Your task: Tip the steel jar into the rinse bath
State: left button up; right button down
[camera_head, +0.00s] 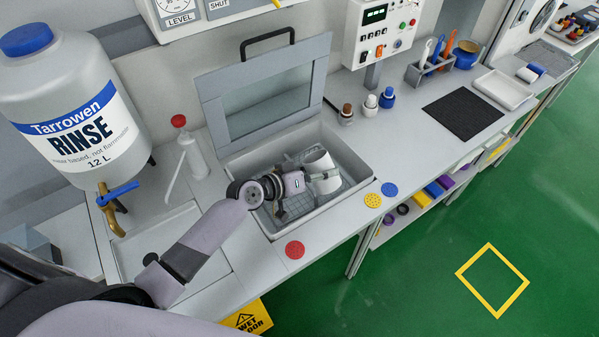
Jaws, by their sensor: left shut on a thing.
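The steel jar (320,159) is a pale grey cylinder. It is tilted and held over the rinse bath (332,211), a grey basin let into the bench with its windowed lid (268,100) standing open behind it. My left gripper (325,175) reaches in from the left and is shut on the jar, inside the outline of the bath. The gripper hides part of the jar, and I cannot tell whether anything is coming out of it. A grid (297,202) shows in the bath below the gripper. My right gripper is not in view.
A large rinse bottle (75,110) with a brass tap stands at the left. Small capped bottles (370,105), a control box (385,30) and a black mat (462,113) are to the right. Coloured discs lie along the bench front.

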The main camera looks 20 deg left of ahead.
pick_arm(q)
jog(key=shift+w+f+n, duration=0.1)
jog(key=shift+f+n, duration=0.1)
jog(key=shift+n, duration=0.1)
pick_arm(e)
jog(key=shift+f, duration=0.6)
pick_arm(q)
jog(key=shift+b, duration=0.4)
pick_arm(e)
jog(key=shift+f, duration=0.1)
pick_arm(q)
jog(key=shift+a+f+n+h+b, duration=0.1)
jog(key=shift+f+n+h+b, duration=0.35)
jog(key=shift+n+h+b, duration=0.45)
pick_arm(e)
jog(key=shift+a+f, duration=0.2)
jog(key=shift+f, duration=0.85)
pick_arm(q)
jog(key=shift+r, duration=0.15)
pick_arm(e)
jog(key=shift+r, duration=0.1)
pick_arm(q)
jog(key=shift+a, duration=0.2)
jog(key=shift+r+n, duration=0.35)
jog(key=shift+n, duration=0.15)
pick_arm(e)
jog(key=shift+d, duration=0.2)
